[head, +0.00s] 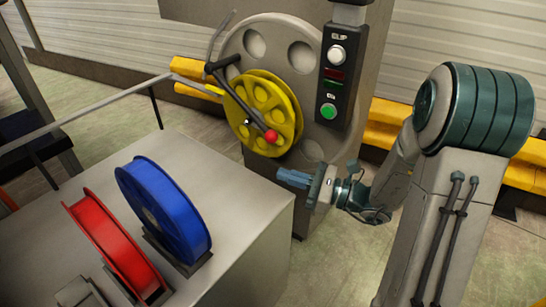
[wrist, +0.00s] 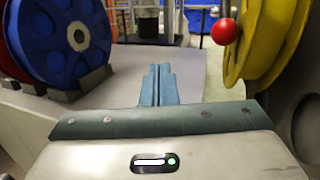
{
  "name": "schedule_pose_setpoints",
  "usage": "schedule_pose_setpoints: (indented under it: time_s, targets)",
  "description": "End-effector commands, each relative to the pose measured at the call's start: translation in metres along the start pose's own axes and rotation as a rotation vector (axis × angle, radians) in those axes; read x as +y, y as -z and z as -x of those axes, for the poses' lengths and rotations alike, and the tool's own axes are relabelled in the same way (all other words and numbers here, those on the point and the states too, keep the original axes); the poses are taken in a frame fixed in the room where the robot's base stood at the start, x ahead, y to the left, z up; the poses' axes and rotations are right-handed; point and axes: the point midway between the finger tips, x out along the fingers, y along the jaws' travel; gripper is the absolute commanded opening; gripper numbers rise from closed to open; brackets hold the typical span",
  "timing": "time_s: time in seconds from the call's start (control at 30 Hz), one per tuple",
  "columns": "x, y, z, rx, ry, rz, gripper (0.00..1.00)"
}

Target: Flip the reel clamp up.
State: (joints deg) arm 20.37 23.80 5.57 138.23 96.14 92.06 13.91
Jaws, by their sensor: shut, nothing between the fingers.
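The reel clamp (head: 238,92) is a dark bar with a red ball knob at its lower end. It lies across the front of the yellow reel (head: 290,94), slanting down to the right. The red knob (head: 270,136) also shows at the upper right of the wrist view (wrist: 224,31), in front of the yellow reel (wrist: 260,40). My gripper (head: 282,178) is below and right of the knob in the head view, apart from it. Its blue fingers are together and empty, as the wrist view (wrist: 159,70) shows.
A grey machine column holds the reel, with a black button panel (head: 341,80) to its right. A blue reel (head: 163,210) and a red reel (head: 112,248) stand on the grey table (head: 245,215) at left. A grey rail (head: 90,105) runs behind the table.

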Motion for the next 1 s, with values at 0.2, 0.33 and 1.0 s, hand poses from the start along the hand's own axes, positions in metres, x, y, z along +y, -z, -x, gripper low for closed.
schedule_pose_setpoints:
  time_s: [0.2,0.33,1.0]
  targets:
    - [-0.048,0.024,0.023,-0.130,0.226,-0.102,0.00]
    - [-0.055,0.025,0.028,-0.151,0.263,-0.115,0.00]
    - [-0.067,0.018,-0.022,-0.150,0.257,-0.112,0.00]
